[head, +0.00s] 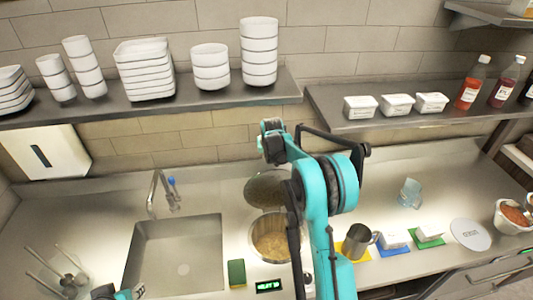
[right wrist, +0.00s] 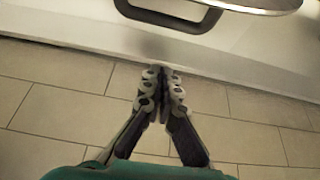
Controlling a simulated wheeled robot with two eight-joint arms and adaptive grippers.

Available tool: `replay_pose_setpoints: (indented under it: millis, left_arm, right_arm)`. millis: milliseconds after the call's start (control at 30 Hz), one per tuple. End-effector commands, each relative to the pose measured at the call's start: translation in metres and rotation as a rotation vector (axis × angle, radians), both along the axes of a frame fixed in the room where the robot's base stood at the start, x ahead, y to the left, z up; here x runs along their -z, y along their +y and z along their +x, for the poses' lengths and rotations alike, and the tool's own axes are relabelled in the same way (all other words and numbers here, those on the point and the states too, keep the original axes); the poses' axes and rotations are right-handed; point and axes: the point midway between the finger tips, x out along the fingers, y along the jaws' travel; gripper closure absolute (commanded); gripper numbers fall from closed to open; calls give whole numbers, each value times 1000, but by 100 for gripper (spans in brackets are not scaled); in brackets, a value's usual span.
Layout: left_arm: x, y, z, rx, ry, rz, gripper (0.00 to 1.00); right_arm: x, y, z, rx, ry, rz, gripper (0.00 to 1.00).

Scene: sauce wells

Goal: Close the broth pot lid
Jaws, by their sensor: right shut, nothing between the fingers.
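The broth pot (head: 270,240) is a round well of yellowish broth set in the counter, partly covered by my right arm. Its round metal lid (head: 267,188) stands open behind it, towards the wall. In the right wrist view the lid's metal rim (right wrist: 262,4) and a black loop handle (right wrist: 172,14) show at the top edge. My right gripper (right wrist: 161,72) is shut and empty, its tips apart from the handle, near the tiled wall. In the head view its fingers cannot be made out. My left gripper (head: 122,292) is only partly visible at the bottom left edge.
A sink (head: 175,255) lies left of the pot, with a green sponge (head: 236,273) between. A metal jug (head: 357,241) stands to the right. Shelves with bowls (head: 259,52) and white tubs (head: 397,105) hang above the counter.

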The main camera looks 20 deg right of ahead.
Motion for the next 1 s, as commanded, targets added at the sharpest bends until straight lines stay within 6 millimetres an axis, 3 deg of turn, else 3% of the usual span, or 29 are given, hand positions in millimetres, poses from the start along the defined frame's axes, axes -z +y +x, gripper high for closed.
replay_pose_setpoints:
  millis: [133,200,400,1000]
  left_arm:
    - [0,0,0,0,0,0,68]
    - [-1,0,0,0,0,0,68]
    - [-3,0,0,0,0,0,68]
    - [1,0,0,0,0,0,68]
  right_arm:
    - [28,-4,14,0,0,0,100]
    - [25,0,-2,0,0,0,100]
    - [29,5,-22,0,0,0,100]
    - [29,7,-28,0,-17,-4,100]
